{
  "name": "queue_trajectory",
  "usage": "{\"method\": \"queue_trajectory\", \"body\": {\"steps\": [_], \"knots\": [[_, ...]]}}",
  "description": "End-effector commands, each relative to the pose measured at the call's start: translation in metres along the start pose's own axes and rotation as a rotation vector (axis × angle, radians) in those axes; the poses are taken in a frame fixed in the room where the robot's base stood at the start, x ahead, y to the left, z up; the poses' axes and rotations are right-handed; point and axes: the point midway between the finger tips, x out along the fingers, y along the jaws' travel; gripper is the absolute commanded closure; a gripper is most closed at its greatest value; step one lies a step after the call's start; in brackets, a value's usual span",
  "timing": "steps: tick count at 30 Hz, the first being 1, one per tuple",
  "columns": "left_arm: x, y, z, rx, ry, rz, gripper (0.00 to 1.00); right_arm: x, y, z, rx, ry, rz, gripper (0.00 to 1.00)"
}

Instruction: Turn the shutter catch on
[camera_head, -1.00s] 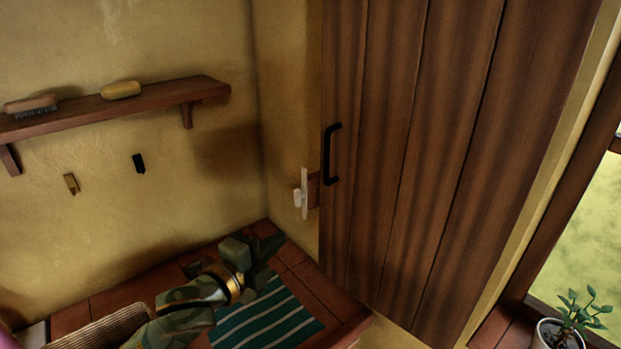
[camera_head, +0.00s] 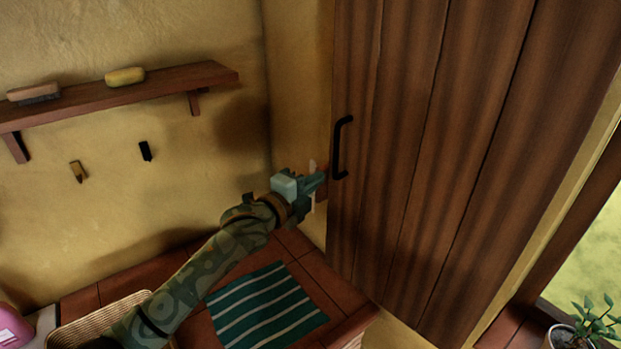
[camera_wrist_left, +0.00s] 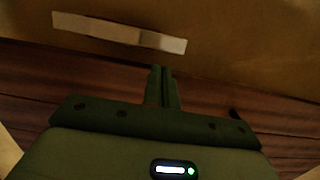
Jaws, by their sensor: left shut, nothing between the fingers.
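The shutter catch (camera_head: 312,165) is a pale plate on the narrow wall strip at the left edge of the brown plank shutter (camera_head: 430,150). In the head view my left gripper hides most of it. In the left wrist view the catch (camera_wrist_left: 95,28) is a long pale strip, with a brighter end at its right. My left gripper (camera_head: 322,181) is shut and empty, its tips close in front of the catch. In the left wrist view its fingertips (camera_wrist_left: 161,70) lie just below the strip, with a small gap in the picture; touching cannot be told. My right gripper is not in view.
A black handle (camera_head: 340,148) stands out from the shutter just right of my left gripper. A striped green cloth (camera_head: 265,308) lies on the tiled counter below. A wall shelf (camera_head: 120,95) holds a brush and a yellow block. A potted plant (camera_head: 590,325) stands at lower right.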

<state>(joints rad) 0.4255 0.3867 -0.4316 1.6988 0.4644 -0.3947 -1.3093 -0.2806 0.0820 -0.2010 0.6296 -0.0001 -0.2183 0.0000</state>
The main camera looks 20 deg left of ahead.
Motion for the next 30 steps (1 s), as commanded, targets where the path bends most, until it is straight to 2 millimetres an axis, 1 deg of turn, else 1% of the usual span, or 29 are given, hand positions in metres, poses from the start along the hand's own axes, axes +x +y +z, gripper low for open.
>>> {"method": "queue_trajectory", "body": {"steps": [3, 6, 8, 14, 16, 18, 21, 30], "knots": [[0.002, 0.000, 0.008, 0.001, -0.001, 0.001, 1.00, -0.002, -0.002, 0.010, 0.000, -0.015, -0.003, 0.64], [0.002, 0.000, 0.010, 0.000, -0.001, 0.000, 1.00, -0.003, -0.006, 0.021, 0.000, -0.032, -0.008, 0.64], [0.002, 0.000, 0.010, 0.000, -0.001, 0.000, 1.00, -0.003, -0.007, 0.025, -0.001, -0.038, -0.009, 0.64], [0.002, 0.000, 0.010, -0.001, -0.001, 0.000, 1.00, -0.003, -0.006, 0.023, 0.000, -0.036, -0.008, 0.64], [0.002, -0.003, 0.011, -0.017, -0.001, 0.005, 1.00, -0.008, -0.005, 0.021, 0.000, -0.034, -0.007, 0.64], [0.003, -0.007, 0.013, -0.057, 0.000, 0.016, 1.00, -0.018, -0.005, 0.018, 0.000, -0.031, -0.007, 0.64], [0.003, -0.008, 0.016, -0.111, -0.001, 0.028, 1.00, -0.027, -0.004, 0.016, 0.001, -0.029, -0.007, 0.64], [0.004, -0.003, 0.017, -0.131, -0.001, 0.032, 1.00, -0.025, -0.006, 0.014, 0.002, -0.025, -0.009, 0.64]]}}
